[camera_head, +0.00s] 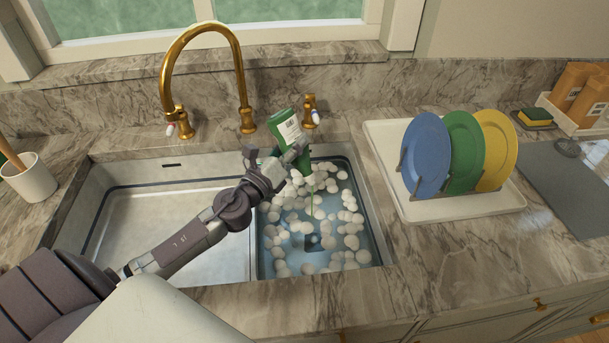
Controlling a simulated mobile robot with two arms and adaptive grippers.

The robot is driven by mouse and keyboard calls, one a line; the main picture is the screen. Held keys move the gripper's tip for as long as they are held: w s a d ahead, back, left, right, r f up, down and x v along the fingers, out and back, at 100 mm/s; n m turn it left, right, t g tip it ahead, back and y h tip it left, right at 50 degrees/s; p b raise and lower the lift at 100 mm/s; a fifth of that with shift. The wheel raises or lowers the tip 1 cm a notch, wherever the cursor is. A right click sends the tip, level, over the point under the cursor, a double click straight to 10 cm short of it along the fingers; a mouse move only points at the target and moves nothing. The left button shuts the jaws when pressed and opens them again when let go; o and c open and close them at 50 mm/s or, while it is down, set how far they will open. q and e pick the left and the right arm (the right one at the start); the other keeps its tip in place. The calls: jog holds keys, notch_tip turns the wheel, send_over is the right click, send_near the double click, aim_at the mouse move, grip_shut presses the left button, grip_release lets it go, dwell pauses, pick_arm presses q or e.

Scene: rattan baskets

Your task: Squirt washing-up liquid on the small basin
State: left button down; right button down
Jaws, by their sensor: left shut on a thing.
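A green washing-up liquid bottle (288,127) with a white label is held by my left gripper (277,160), which is shut on it. The bottle is tilted with its nozzle end down, above the back of the small basin (376,222). A thin pale green streak shows below the bottle, down towards the basin. The small basin is the right-hand one. It holds bluish water and many white foam balls (350,242), with a dark drain in the middle. My left arm reaches across the larger left basin. My right gripper is not in view.
A gold tap (240,75) arches behind the basins. A white drying rack tray (470,208) with blue, green and yellow plates stands right of the small basin. A white cup (30,180) stands at far left. A sponge (535,115) and orange-brown bottles stand at far right. The large basin (150,215) looks empty.

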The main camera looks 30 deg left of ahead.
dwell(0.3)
